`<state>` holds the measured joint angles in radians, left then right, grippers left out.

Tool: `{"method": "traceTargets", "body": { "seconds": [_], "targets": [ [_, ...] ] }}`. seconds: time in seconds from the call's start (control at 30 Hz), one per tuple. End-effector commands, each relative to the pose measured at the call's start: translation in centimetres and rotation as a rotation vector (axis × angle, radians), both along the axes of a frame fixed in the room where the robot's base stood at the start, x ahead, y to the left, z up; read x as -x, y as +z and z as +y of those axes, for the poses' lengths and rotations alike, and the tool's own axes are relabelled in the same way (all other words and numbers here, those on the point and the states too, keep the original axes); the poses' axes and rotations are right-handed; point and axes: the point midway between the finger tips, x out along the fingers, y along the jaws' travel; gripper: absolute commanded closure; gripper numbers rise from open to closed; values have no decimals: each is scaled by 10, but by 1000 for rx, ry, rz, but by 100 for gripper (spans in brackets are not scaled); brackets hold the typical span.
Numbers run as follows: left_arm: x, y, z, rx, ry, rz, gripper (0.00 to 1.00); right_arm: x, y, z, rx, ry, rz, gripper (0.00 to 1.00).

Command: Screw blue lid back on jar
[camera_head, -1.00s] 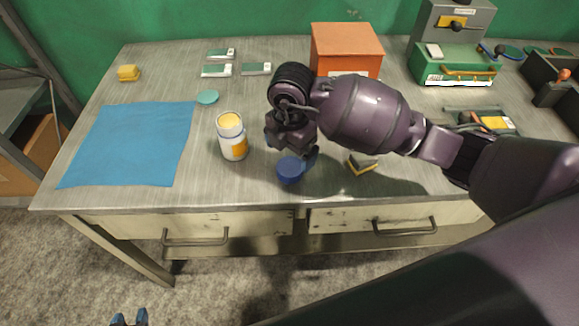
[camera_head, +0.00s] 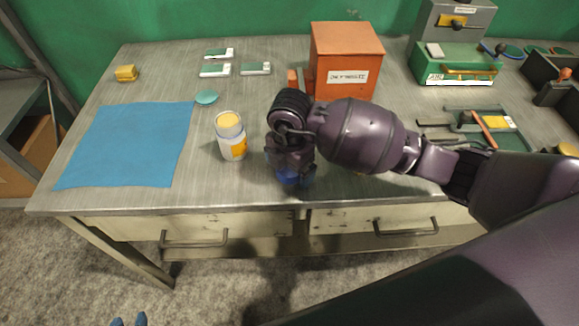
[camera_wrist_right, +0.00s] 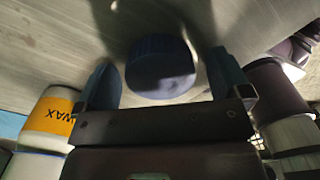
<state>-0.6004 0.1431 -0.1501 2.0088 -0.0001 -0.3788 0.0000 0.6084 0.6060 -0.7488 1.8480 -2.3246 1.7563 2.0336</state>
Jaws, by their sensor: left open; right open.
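The jar (camera_head: 231,139) stands upright and uncovered on the metal bench, white with a yellow-orange label and pale yellow contents. Its "WAX" label shows at the left of the right wrist view (camera_wrist_right: 52,115). The blue lid (camera_wrist_right: 160,68) lies between the two blue fingers of my right gripper (camera_wrist_right: 164,78), which is open with gaps on both sides. In the head view my right gripper (camera_head: 292,178) is low over the bench near the front edge, right of the jar, and mostly hides the lid. My left gripper (camera_head: 129,321) is open at the bottom edge, away from the bench; only its blue fingertips show.
A blue cloth (camera_head: 128,145) lies left of the jar, with a teal disc (camera_head: 206,97) behind. My right arm crosses the bench's right side.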

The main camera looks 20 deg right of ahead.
Motion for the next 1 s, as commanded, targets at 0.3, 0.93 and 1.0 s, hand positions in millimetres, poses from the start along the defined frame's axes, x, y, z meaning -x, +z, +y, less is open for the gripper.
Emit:
{"method": "traceTargets", "body": {
  "seconds": [0.3, 0.93, 1.0],
  "targets": [
    [-6, 3, -1, 0, -4, -12, 57, 0, 1, 0, 0, 0, 0, 29],
    [-5, 7, 0, -1, -2, -14, 57, -1, 22, 0, -1, -1, -3, 57],
    [-4, 9, 0, 0, -2, -14, 57, -1, 36, 0, 0, 0, -6, 57]
  ]
}}
